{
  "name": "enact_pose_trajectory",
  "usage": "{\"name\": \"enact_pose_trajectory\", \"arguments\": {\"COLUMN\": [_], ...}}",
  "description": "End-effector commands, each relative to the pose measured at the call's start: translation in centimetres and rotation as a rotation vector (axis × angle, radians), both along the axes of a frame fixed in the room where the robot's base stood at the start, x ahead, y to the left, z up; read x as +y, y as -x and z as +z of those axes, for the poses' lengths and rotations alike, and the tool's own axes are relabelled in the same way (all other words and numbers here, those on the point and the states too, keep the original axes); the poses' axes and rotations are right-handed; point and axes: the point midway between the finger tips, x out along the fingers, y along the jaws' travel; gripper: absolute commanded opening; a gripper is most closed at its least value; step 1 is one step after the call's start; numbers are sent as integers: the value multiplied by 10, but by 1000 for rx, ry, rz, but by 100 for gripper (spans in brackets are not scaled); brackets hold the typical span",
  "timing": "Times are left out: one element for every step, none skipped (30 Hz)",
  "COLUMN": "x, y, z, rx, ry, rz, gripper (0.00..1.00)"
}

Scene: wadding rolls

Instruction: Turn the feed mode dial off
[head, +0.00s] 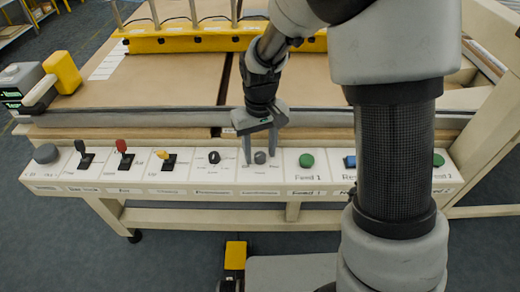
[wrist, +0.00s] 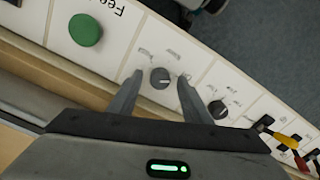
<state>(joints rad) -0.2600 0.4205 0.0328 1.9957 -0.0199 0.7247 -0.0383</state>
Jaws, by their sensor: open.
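A small grey dial (head: 260,157) sits on the white control panel (head: 325,176), left of a green button. In the wrist view the grey dial (wrist: 160,78) has a light pointer mark and small labels around it, too blurred to read. My gripper (head: 262,162) is open over this dial, one finger on each side. In the wrist view the fingers of my gripper (wrist: 155,92) stand apart, with the dial between and just beyond their tips. I cannot tell whether they touch it. A second, black dial (head: 214,157) is just to the left; it also shows in the wrist view (wrist: 218,109).
A green button (head: 306,160) is right of the grey dial. Yellow (head: 165,157), red (head: 122,150) and black (head: 82,152) levers and a grey knob (head: 46,153) line the left. A grey padded edge (head: 130,123) and brown table surface (head: 170,85) lie behind.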

Motion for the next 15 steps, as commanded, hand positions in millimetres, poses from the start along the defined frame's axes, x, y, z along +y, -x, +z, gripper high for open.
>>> {"name": "enact_pose_trajectory", "arguments": {"x": [0,0,0,0,0,0,0,0,0,0,0,0,0,0,0], "y": [0,0,0,0,0,-1,-1,-1,-1,-1,-1,-1,-1,-1,-1], "z": [0,1,3,5,8,14,19,25,33,40,47,57,65,73,83], "rx": [0,0,0,0,-1,-2,-3,-4,-4,-5,-4,-5,-4,-6,-6], "ry": [0,0,0,0,0,-1,-1,-1,-1,-2,-1,-2,-1,-2,-2], "rz": [0,0,0,0,0,0,0,0,0,0,0,0,0,-1,-1], "gripper": [44,44,44,44,44,44,44,44,44,44,44,44,44,44,44]}}
